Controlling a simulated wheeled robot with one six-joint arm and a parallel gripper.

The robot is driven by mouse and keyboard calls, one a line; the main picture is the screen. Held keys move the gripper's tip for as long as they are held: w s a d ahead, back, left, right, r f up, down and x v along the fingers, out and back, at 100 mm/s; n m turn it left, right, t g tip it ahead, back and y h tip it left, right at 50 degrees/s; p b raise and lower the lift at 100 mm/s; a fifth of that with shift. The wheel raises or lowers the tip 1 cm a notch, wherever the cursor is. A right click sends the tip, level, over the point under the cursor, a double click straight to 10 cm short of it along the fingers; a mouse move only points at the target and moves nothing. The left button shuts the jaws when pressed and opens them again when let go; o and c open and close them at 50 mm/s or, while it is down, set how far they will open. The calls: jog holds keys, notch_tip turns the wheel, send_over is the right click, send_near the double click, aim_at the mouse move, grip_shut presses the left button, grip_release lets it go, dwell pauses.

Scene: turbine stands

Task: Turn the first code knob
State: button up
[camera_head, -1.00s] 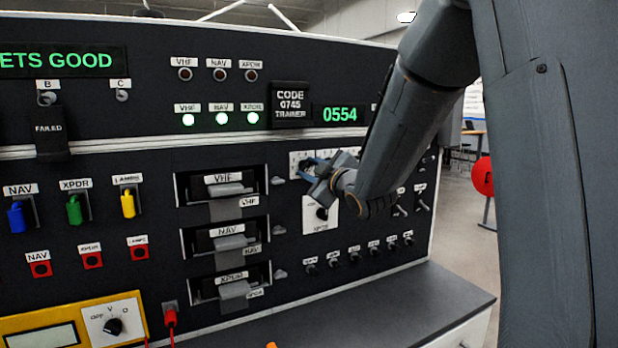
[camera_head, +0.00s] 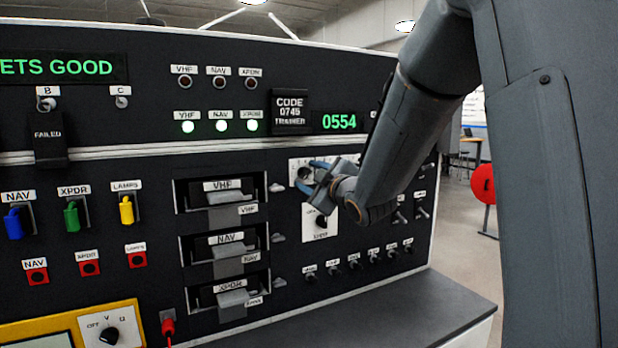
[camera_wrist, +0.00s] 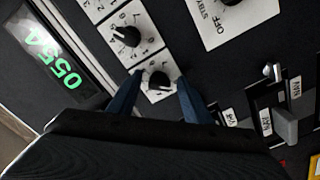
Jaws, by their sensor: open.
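My gripper (camera_head: 308,175) is at the left end of the white code knob plate (camera_head: 294,165), with its two blue fingers apart. In the wrist view, my gripper (camera_wrist: 160,77) has one finger on each side of a black code knob (camera_wrist: 158,80), the one at the end of the row. I cannot tell whether the fingers touch it. Another code knob (camera_wrist: 127,36) lies beside it, outside the fingers. The green code display (camera_head: 339,121) reads 0554; it also shows in the wrist view (camera_wrist: 52,62). A black placard (camera_head: 290,112) reads CODE 0745. My arm hides the other code knobs in the head view.
A mode knob (camera_head: 321,222) on a white plate sits just below my gripper. The VHF module handle (camera_head: 224,197) is to its left. Small black knobs (camera_head: 354,263) line up below, and toggle switches (camera_head: 422,213) stand to the right. The grey bench top (camera_head: 420,308) is clear there.

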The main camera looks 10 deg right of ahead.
jog(key=b+v, duration=0.1)
jog(key=v, duration=0.6)
jog(key=shift+s, duration=0.4)
